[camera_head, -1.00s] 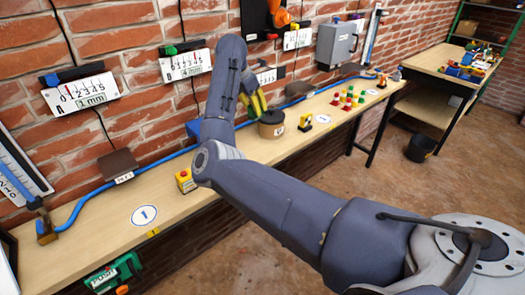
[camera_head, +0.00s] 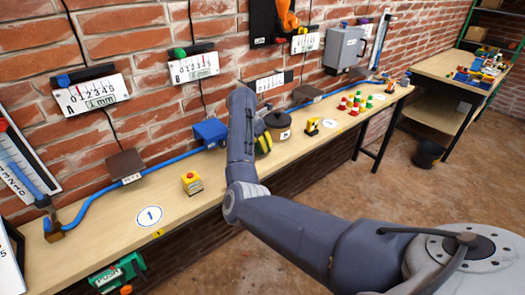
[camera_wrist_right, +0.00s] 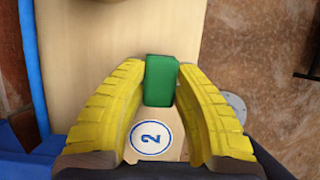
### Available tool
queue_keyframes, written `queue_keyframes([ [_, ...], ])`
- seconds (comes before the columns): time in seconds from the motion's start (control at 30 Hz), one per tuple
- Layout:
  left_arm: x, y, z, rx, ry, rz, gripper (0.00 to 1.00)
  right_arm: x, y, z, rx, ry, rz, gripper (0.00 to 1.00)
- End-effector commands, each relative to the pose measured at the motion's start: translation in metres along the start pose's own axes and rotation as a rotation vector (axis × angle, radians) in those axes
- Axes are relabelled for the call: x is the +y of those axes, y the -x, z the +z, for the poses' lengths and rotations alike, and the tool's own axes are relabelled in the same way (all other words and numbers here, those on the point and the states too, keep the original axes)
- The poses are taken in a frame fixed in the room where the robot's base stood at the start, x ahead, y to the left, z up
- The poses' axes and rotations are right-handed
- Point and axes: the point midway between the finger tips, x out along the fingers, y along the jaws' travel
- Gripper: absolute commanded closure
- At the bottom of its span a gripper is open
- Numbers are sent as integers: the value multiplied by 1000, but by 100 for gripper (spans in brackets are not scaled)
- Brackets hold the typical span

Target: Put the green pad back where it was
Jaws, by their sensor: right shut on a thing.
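The green pad (camera_wrist_right: 159,82) sits between the yellow fingertips of my right gripper (camera_wrist_right: 163,72) in the right wrist view. The gripper is shut on it, above the wooden bench (camera_wrist_right: 110,32). A round white marker with a blue 2 (camera_wrist_right: 150,138) shows on the bench between the fingers, nearer the palm. In the head view my right gripper (camera_head: 263,143) shows as yellow fingers over the bench, partly behind my arm. The pad is hidden there. My left gripper is not in view.
A yellow-black item (camera_head: 312,127) and several coloured cones (camera_head: 355,102) stand farther right. A blue hose (camera_head: 85,207) runs along the wall side.

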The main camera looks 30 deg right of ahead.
Motion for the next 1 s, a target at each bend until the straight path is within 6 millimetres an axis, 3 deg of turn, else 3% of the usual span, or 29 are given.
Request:
queue_keyframes([
  [0.23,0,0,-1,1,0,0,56,-1,-26,-10,-2,2,-2,100],
  [0.77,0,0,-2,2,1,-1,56,0,-33,-14,0,0,-1,100],
  [0.8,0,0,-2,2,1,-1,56,0,-33,-13,0,0,-1,65],
  [0.93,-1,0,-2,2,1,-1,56,0,-33,-13,0,0,-1,51],
  [1.0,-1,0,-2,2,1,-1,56,0,-33,-13,0,0,-1,51],
])
